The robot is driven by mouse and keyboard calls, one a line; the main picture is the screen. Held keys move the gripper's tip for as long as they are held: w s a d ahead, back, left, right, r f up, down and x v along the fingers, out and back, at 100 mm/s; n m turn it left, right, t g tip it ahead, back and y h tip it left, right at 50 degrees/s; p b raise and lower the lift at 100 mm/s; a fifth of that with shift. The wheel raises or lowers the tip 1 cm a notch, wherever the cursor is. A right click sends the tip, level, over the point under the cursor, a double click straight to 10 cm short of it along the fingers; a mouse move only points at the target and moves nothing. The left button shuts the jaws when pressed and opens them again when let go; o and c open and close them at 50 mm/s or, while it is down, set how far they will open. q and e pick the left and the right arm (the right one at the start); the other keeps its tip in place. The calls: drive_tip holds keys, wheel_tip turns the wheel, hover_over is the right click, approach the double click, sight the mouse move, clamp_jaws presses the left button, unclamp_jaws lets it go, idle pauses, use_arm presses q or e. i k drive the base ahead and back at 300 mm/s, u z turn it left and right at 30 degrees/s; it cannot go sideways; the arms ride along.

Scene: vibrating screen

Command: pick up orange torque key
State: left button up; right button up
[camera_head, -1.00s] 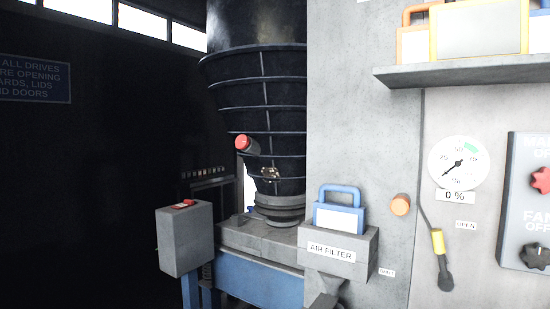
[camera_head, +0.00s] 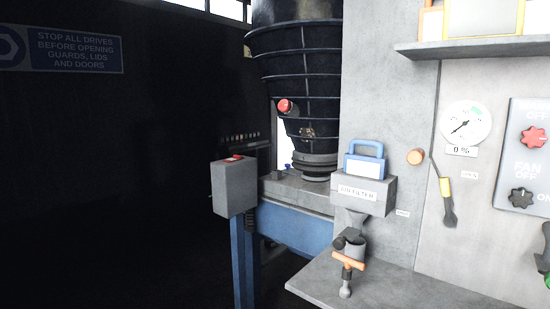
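The orange torque key (camera_head: 348,262) has an orange T-shaped handle and a grey shaft ending in a round grey tip. It is at the lower middle of the head view, above or on the grey ledge (camera_head: 400,289), near a grey cylindrical holder (camera_head: 355,241) under the air filter box. I cannot tell whether it rests in a holder or stands on the ledge.
The air filter box (camera_head: 365,192) with a blue-handled filter (camera_head: 365,160) sticks out from the wall above the key. A grey box on a blue post (camera_head: 234,188) stands to the left. A brush-like tool (camera_head: 447,201) hangs on the wall, and a panel with knobs (camera_head: 530,160) is at right.

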sight(345, 291)
drive_tip(key=u, duration=0.3)
drive_tip(key=i, duration=1.15)
drive_tip(key=z, duration=0.5)
